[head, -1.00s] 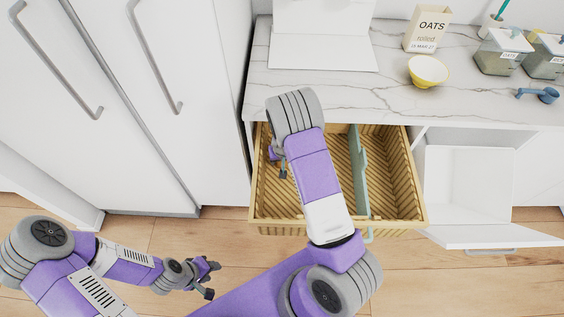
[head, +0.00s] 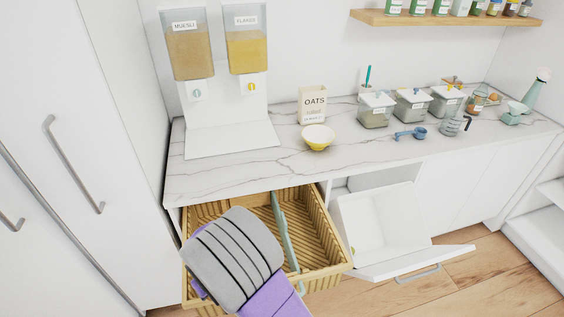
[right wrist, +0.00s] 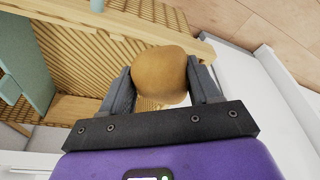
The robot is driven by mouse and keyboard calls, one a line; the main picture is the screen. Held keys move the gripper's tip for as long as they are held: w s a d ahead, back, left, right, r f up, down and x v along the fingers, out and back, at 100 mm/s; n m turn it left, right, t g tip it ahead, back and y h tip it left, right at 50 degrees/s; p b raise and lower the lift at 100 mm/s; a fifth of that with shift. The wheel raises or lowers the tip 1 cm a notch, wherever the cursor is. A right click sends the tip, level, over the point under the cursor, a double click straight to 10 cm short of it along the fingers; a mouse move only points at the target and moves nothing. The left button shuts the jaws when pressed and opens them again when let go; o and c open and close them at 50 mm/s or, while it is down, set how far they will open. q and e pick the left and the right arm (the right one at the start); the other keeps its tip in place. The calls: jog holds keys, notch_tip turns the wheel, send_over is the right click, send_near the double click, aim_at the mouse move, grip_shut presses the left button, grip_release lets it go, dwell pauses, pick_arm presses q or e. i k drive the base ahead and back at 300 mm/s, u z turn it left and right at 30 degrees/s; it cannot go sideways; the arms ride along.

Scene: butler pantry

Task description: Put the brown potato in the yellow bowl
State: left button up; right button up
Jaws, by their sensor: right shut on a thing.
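The brown potato (right wrist: 160,75) is between the fingers of my right gripper (right wrist: 160,88) in the right wrist view, with the wooden drawer behind it. My right gripper is shut on it. In the head view my right arm covers the left front of the drawer and hides the gripper and potato. The yellow bowl (head: 318,138) stands upright on the marble counter, in front of the oats box. No contents show in the bowl. My left gripper is not in view now.
The open wooden drawer (head: 335,262) with a green divider (head: 282,225) juts out below the counter. An open white flap door (head: 420,262) is to its right. Cereal dispensers (head: 215,95), the oats box (head: 312,104), canisters (head: 376,110) and a blue scoop (head: 410,133) surround the bowl.

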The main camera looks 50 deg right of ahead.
aim_at(318, 150)
jog(key=u, duration=1.7)
jog(key=k, duration=1.4)
jog(key=z, duration=1.8)
